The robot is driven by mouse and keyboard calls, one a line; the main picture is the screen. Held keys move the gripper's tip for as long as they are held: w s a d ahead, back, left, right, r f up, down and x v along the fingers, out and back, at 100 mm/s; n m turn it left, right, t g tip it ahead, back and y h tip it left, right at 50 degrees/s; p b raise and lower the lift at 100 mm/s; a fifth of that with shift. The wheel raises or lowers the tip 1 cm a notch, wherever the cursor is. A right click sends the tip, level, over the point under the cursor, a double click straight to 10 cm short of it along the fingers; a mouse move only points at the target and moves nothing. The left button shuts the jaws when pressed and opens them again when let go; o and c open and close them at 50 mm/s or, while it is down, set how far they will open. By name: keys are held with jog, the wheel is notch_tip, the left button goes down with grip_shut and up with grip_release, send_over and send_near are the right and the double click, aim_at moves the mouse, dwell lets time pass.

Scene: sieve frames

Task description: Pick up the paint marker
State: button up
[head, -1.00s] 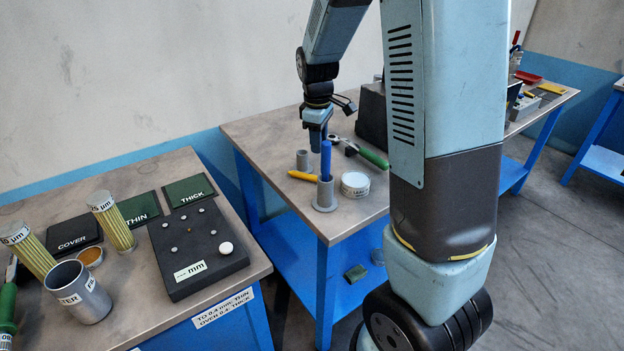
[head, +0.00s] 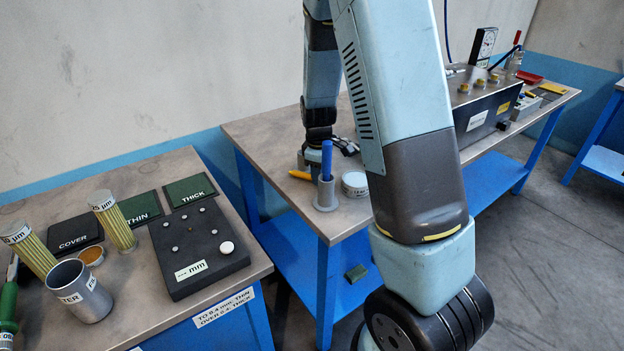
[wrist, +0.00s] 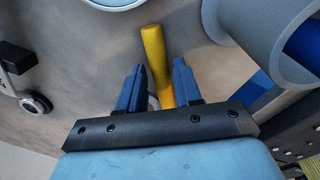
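The paint marker looks to be the yellow stick (head: 299,174) lying on the middle workbench, left of a grey holder. In the wrist view the yellow marker (wrist: 153,52) runs between the two blue fingers of my gripper (wrist: 159,68). The fingers stand apart with a gap on each side of the marker, so my gripper is open around or just above it. The marker's near end is hidden by the gripper's black bar. In the head view my gripper is low over the bench, its fingertips hidden behind the holder and blue stick.
The grey flanged holder (head: 326,196) with an upright blue stick (head: 326,158) stands close to my gripper; its rim (wrist: 250,40) is near the right finger. A round white tin (head: 355,183) is to its right. A black-and-metal part (wrist: 30,100) lies left in the wrist view.

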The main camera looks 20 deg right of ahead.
jog(key=shift+f, duration=0.35)
grip_shut()
dwell(0.5)
